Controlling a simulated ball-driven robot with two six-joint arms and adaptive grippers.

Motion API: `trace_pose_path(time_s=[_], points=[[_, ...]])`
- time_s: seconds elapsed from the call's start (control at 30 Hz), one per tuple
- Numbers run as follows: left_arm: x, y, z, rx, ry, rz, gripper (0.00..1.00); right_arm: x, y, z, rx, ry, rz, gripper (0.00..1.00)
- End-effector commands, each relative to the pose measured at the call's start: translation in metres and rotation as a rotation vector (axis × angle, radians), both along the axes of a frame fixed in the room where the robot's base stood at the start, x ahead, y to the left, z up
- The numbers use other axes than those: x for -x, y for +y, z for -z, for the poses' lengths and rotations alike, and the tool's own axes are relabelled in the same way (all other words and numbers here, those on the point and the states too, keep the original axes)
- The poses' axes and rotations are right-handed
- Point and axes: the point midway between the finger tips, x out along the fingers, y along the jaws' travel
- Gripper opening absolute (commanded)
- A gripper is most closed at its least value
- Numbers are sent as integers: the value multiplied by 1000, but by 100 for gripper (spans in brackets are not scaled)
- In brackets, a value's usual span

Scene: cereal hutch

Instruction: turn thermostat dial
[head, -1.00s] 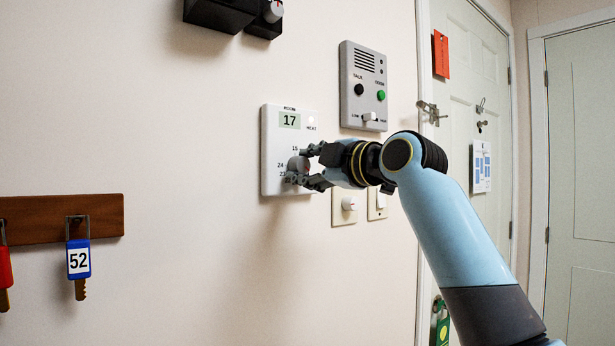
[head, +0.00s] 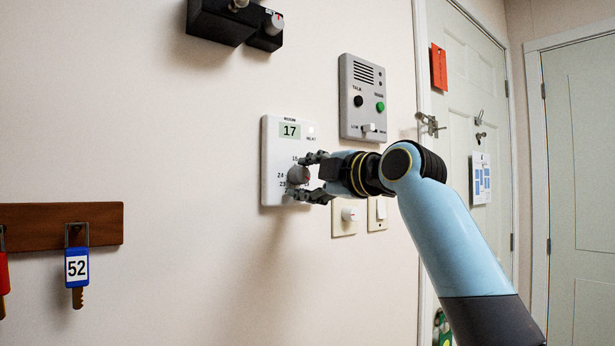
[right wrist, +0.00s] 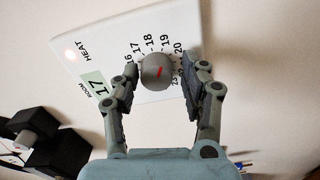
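The white thermostat (head: 272,150) hangs on the wall and its display reads 17. Its round grey dial (head: 298,174) sits low on the panel and also shows in the right wrist view (right wrist: 157,72), with a red mark on its face and numbers around it. My right gripper (head: 299,177) is at the dial, one finger on each side. In the wrist view a clear gap lies between the dial and the right-hand finger; the left-hand finger is close to the dial's edge, and whether it touches I cannot tell. My left gripper is not in view.
A grey intercom panel (head: 363,75) is up and right of the thermostat. Wall switch plates (head: 343,229) are just below my right gripper. A black box (head: 222,20) is above. A key rack (head: 40,224) is at the left, a door (head: 455,100) at the right.

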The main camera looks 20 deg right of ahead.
Motion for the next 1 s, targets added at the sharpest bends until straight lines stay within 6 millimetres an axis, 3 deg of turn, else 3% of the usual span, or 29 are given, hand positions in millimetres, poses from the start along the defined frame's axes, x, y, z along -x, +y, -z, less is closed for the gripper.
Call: trace_pose_path(time_s=[0.43,0.8,1.0], points=[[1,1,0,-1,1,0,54,8,-4,-3,1,-7,2,56],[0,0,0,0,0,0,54,82,-31,-1,7,-5,3,56],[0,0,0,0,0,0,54,107,-40,-1,4,-4,3,56]])
